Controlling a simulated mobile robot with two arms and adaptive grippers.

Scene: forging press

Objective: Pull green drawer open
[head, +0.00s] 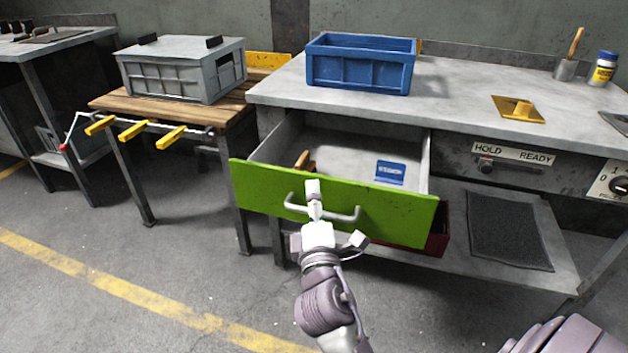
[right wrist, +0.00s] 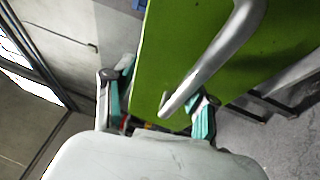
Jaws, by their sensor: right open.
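The green drawer (head: 395,215) stands pulled out of the bench, its grey inside showing. A curved metal handle (head: 345,215) is on its green front. My right gripper (head: 318,210) is open at the handle, over the middle of the drawer front. In the right wrist view, the green front (right wrist: 185,50) and the handle (right wrist: 215,60) show between and beyond the two teal-padded fingers of the gripper (right wrist: 160,103). The handle's near end is close to the right-hand finger; I cannot tell whether they touch. My left gripper is not in view.
A blue label (head: 390,172) and a wooden-looking item (head: 304,160) are in the drawer. A blue crate (head: 360,65) stands on the bench above. A grey crate (head: 180,70) is on the wooden table at left. A dark red bin (head: 438,235) sits below. The floor ahead is clear.

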